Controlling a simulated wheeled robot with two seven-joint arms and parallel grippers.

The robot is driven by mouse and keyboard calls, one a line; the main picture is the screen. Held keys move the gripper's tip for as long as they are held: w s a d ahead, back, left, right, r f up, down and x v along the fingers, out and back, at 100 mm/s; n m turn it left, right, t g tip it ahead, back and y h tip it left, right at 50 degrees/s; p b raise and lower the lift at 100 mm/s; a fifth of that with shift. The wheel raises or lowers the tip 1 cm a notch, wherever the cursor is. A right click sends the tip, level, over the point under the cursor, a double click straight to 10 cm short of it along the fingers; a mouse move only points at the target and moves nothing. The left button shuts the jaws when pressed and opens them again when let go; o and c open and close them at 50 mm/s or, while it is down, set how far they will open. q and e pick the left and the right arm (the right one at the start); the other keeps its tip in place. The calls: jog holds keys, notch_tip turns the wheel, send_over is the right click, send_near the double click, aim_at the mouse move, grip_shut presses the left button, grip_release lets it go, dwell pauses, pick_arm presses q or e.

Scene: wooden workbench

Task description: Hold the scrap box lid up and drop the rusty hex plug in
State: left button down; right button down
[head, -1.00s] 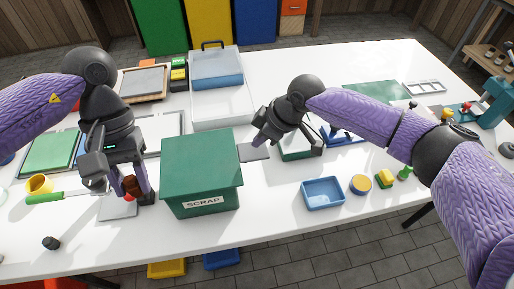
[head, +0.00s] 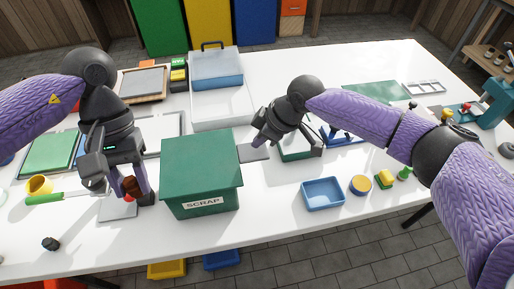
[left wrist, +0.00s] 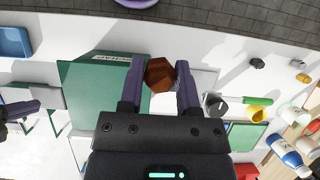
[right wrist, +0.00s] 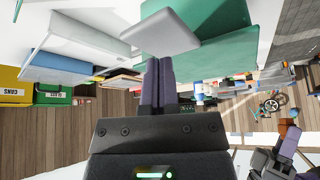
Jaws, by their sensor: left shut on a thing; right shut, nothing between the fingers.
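The green scrap box (head: 205,205) with a SCRAP label stands in the middle of the bench, and its green lid (head: 200,158) lies flat and closed. A grey tab (head: 254,152) sticks out on the lid's right side; it also shows in the right wrist view (right wrist: 160,33). My left gripper (left wrist: 160,80) is shut on the brown rusty hex plug (left wrist: 159,73), held left of the box, as the head view shows (head: 131,187). My right gripper (right wrist: 160,62) is shut and empty, its tips at the tab, partly hidden by it. I cannot tell whether they touch.
A blue bin (head: 322,193), a yellow-topped round container (head: 361,185) and a green tray (head: 298,152) lie right of the box. A yellow mug (head: 40,184), a green-handled tool (head: 45,198) and a dark nut (head: 51,243) lie left. The front edge is mostly clear.

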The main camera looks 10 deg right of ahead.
aim_at(140, 194)
jog(key=shift+f, duration=0.1)
dwell(0.5)
